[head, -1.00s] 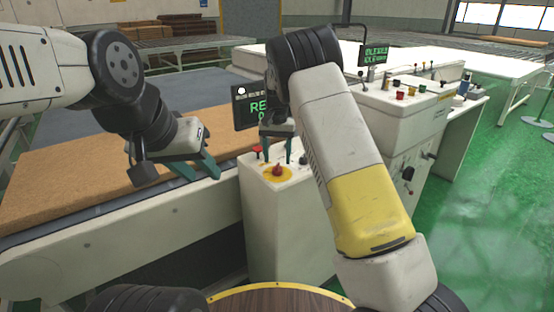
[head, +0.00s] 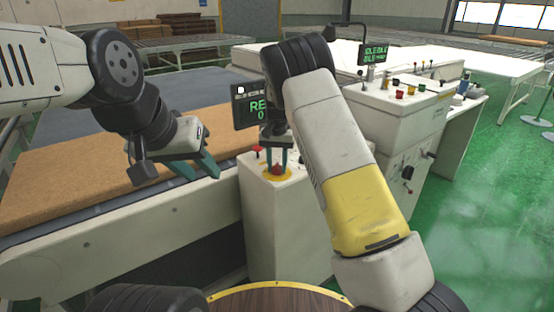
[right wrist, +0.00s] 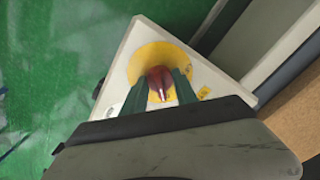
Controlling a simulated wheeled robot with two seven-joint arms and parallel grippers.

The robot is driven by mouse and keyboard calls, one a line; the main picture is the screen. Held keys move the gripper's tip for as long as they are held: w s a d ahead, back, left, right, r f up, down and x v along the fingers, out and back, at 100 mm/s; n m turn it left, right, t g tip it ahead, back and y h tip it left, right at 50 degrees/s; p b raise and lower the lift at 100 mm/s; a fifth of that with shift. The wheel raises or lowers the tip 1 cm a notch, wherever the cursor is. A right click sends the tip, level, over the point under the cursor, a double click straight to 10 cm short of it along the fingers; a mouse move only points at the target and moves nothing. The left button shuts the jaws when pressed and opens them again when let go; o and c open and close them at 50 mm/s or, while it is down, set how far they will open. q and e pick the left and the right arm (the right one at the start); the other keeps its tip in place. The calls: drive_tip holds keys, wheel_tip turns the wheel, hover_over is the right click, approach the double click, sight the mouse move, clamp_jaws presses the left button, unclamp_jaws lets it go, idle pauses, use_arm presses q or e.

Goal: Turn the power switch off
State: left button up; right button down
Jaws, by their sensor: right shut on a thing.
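The power switch is a red knob (head: 277,169) on a yellow round plate on top of a white control box (head: 262,220). In the right wrist view the red knob (right wrist: 160,84) sits between the two green fingers, with the yellow plate (right wrist: 150,54) around it. My right gripper (head: 277,164) points down over the box and is shut on the red knob. My left gripper (head: 205,168) hangs over the edge of the conveyor at the left. Its green fingers stand apart and nothing is between them.
A dark screen with green letters (head: 250,106) stands behind the box. A brown mattress (head: 60,168) lies on the conveyor at the left. A larger console (head: 398,110) with several coloured buttons is at the right. Green floor (head: 480,220) is clear at the right.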

drive_tip(key=shift+n, duration=0.3)
drive_tip(key=n, duration=1.3)
drive_tip(key=shift+n, duration=2.1)
drive_tip(key=c, duration=1)
unclamp_jaws()
drive_tip(key=shift+o, duration=0.2)
